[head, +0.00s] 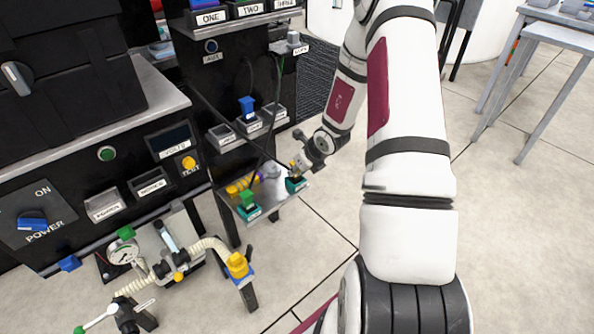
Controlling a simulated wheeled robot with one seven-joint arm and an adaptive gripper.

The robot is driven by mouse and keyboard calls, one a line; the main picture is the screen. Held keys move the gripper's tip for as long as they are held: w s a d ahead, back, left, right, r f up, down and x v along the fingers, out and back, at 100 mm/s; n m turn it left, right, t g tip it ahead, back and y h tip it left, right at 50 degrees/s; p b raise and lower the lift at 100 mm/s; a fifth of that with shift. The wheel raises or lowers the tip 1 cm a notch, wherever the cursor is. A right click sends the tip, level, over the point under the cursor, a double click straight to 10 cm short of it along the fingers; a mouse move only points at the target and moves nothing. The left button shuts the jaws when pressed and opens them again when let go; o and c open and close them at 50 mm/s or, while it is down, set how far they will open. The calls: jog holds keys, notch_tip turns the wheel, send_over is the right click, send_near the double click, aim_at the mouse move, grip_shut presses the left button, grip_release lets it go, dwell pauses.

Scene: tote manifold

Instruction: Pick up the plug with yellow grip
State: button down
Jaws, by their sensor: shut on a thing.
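My gripper (300,165) is at the end of the arm, over the right end of the low metal shelf (268,203). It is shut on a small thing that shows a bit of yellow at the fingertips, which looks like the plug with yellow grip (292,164). The fingers hide most of it. A teal-edged socket block (296,185) is just below the gripper; I cannot tell whether the plug touches it. Another yellow piece (236,188) lies at the left of the shelf.
A green plug (248,199) stands in a block at the shelf's front left. A blue plug (246,104) stands in the row of sockets above. A yellow-topped hose fitting (238,264) is at lower left.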

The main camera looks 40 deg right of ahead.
notch_tip(320, 180, up, 3)
jog(key=shift+f+p, duration=0.1)
jog(key=shift+p, duration=0.6)
jog(key=s+a, duration=0.2)
jog(key=s, duration=0.5)
jog(key=s+a+r+p, duration=0.1)
jog(key=s, duration=0.7)
jog(key=shift+s+a, duration=0.3)
jog(key=shift+a, duration=0.05)
